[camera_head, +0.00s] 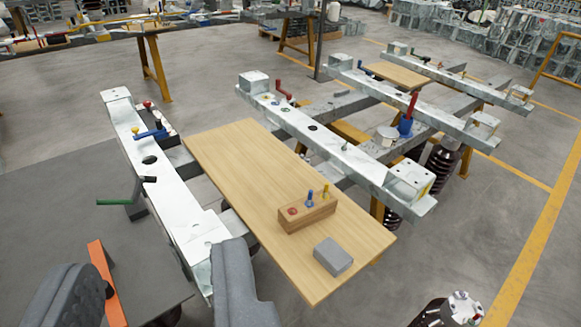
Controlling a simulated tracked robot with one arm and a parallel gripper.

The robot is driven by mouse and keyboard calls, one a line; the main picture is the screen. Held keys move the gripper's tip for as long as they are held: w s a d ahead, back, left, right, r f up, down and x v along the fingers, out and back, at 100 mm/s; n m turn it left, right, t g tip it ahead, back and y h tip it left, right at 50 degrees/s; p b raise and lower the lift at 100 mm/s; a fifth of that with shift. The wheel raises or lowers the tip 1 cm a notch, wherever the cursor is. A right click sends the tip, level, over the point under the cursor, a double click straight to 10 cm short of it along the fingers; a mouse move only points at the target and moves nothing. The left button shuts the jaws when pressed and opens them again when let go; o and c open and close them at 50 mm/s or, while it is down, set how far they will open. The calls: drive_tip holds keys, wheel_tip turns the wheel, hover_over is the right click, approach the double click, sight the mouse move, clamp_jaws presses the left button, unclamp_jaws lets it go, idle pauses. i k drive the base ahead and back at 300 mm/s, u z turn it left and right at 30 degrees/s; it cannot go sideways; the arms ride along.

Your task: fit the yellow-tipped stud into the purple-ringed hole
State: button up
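A wooden block (306,213) stands on the light wooden board. It holds three upright studs: a yellow-tipped stud (326,191) at its right, a blue one (310,197) in the middle and a red one at its left. Small ringed holes (275,103) show at the far end of the grey-white beam behind the board. They are too small to tell which ring is purple. My gripper (153,262) shows as two grey fingers at the bottom left, well apart, with nothing held between them. It is left of the block and apart from it.
A grey box (333,257) lies on the board (235,170) in front of the block. A left beam (160,175) carries blue and green-handled clamps. Red-handled clamps stand on the right beams. Most of the board's far half is bare.

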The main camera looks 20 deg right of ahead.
sight(456, 310)
drive_tip(key=z, duration=0.2)
drive_tip(key=i, duration=1.2)
drive_tip(key=z, duration=1.25)
drive_tip(key=k, duration=1.05)
drive_tip(key=u, duration=0.5)
drive_tip(key=i, duration=1)
drive_tip(key=z, duration=0.05)
